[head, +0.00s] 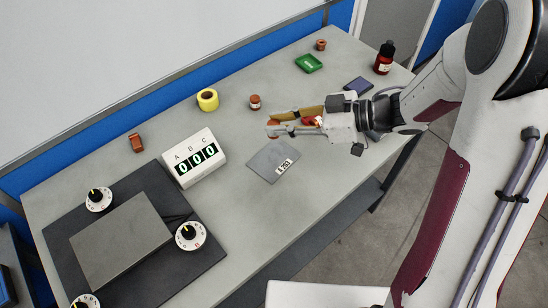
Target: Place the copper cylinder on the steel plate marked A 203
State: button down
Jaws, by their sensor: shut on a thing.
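The steel plate (262,163) lies flat on the bench in the middle of the head view. Its white label, turned sideways, seems to read A 203. My gripper (273,129) reaches in from the right, its fingers pointing left, just beyond the plate's far edge in the picture. It is shut on a small copper-coloured piece, the copper cylinder (273,131), at the fingertips. The fingers hide much of it. I cannot tell its exact height above the bench.
The display box (194,157) reading 000 stands left. A green tray (308,63), dark bottle (384,57) and another small brown piece (321,45) are farther back.

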jog(key=shift+f, duration=0.15)
send_over(280, 161)
jog(key=shift+f, duration=2.8)
jog(key=shift+f, duration=0.1)
jog(key=shift+w+f, duration=0.1)
jog(key=shift+f, duration=1.85)
jog(key=shift+f, duration=0.2)
jog(key=c, duration=1.8)
grip_release()
jog(key=shift+r, duration=0.15)
